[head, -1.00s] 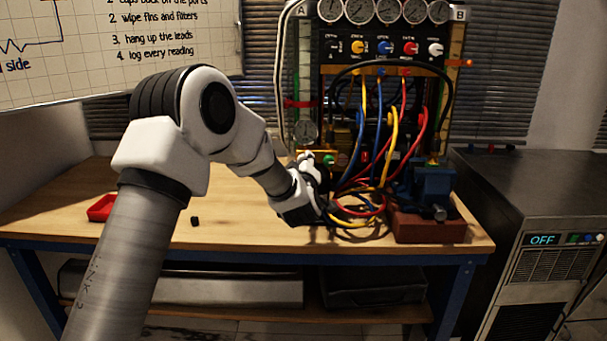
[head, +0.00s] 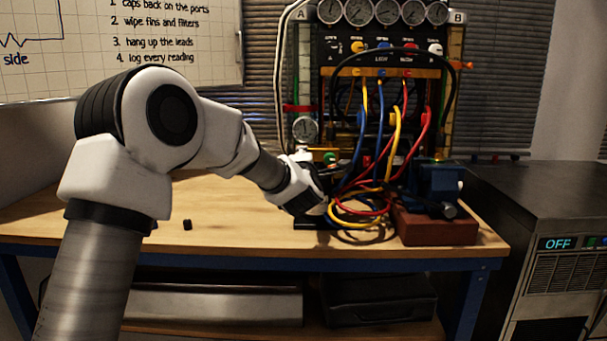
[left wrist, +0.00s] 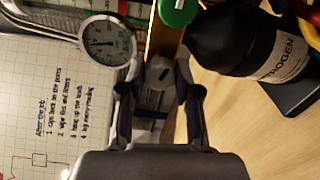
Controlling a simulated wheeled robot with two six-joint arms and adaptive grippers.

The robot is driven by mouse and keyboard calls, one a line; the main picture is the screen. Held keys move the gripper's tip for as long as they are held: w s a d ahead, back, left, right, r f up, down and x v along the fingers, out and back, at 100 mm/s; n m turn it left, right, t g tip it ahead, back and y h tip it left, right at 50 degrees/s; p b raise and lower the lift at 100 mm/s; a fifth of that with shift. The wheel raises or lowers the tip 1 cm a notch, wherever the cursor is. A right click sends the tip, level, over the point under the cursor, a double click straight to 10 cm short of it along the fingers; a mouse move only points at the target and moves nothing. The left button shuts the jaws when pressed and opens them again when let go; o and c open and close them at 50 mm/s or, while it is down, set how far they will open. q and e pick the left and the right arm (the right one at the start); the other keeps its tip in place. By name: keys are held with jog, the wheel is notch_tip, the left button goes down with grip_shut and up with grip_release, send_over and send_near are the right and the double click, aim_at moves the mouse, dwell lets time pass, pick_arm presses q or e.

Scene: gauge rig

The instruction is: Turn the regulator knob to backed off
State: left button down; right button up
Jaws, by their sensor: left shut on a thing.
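The regulator shows in the left wrist view as a brass-coloured body (left wrist: 167,42) with a round dial gauge (left wrist: 106,40) and a green knob (left wrist: 178,11). A grey ribbed knob (left wrist: 158,73) sits at the body's end. My left gripper (left wrist: 159,92) has one finger on each side of this grey knob and is shut on it. In the head view, the left gripper (head: 322,205) is low at the front of the rig, its fingertips and the knob mostly hidden by the wrist and hoses. The dial gauge (head: 305,128) shows above it. My right gripper is not in view.
A dark bottle (left wrist: 236,42) with a partly readable label stands close beside the gripper. Yellow, blue and red hoses (head: 396,145) hang right of the wrist. A blue vise (head: 430,185) stands on a red-brown block. The bench's left part (head: 225,210) is mostly clear.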

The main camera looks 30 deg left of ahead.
pick_arm(q)
jog(key=shift+f+n+b, duration=0.1)
jog(key=shift+n+b, duration=1.45)
jog(key=shift+n, duration=0.15)
jog(key=c, duration=0.8)
grip_release()
jog(key=v, duration=1.2)
